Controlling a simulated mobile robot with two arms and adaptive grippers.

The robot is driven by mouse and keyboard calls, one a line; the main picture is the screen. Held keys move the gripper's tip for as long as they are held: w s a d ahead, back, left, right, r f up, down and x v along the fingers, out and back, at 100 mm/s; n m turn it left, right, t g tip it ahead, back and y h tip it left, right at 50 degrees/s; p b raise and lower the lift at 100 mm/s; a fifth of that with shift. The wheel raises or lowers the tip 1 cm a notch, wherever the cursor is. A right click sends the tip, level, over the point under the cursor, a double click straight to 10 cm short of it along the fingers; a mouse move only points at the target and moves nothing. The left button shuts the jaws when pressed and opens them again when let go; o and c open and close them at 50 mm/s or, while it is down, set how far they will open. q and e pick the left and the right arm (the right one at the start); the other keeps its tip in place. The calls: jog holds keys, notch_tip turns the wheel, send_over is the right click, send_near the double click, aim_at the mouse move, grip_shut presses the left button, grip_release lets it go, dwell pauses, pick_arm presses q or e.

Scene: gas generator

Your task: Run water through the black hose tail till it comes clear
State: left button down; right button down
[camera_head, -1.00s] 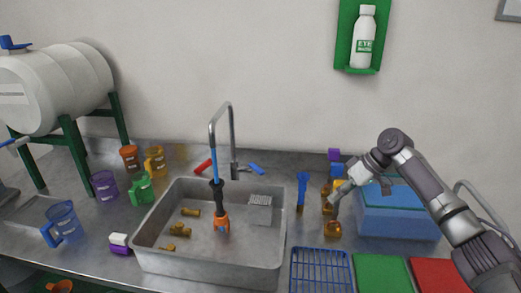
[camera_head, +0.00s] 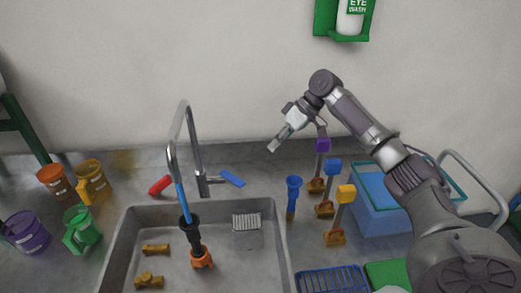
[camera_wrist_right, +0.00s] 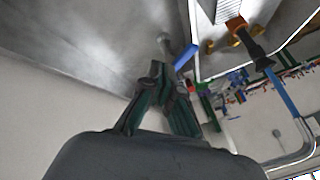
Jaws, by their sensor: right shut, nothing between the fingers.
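The black hose tail (camera_head: 192,233) with an orange end (camera_head: 202,259) hangs in the steel sink (camera_head: 118,241). A blue strip (camera_head: 182,203) joins it to the spout of the steel tap (camera_head: 197,150); I cannot tell whether it is hose or water. The tap has a red handle (camera_head: 161,185) and a blue handle (camera_head: 232,178). My right gripper (camera_head: 273,147) is shut and empty, raised up and to the right of the blue handle in the picture. In the right wrist view, its fingertips (camera_wrist_right: 163,66) appear close to the blue handle (camera_wrist_right: 185,57). My left gripper is not in view.
Several brass fittings (camera_head: 149,280) lie in the sink, near a grey grate (camera_head: 246,221). Orange, yellow, purple and green (camera_head: 80,230) cups stand left. Upright tools with purple, blue and yellow (camera_head: 346,194) tops and a blue bin (camera_head: 382,208) stand right.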

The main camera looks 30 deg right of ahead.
aim_at(232, 178)
jog(key=a+f+p, duration=0.4)
jog(key=a+f, duration=0.3)
jog(key=a, duration=0.1)
jog(key=shift+w+a, duration=0.3)
jog(key=shift+a, duration=0.05)
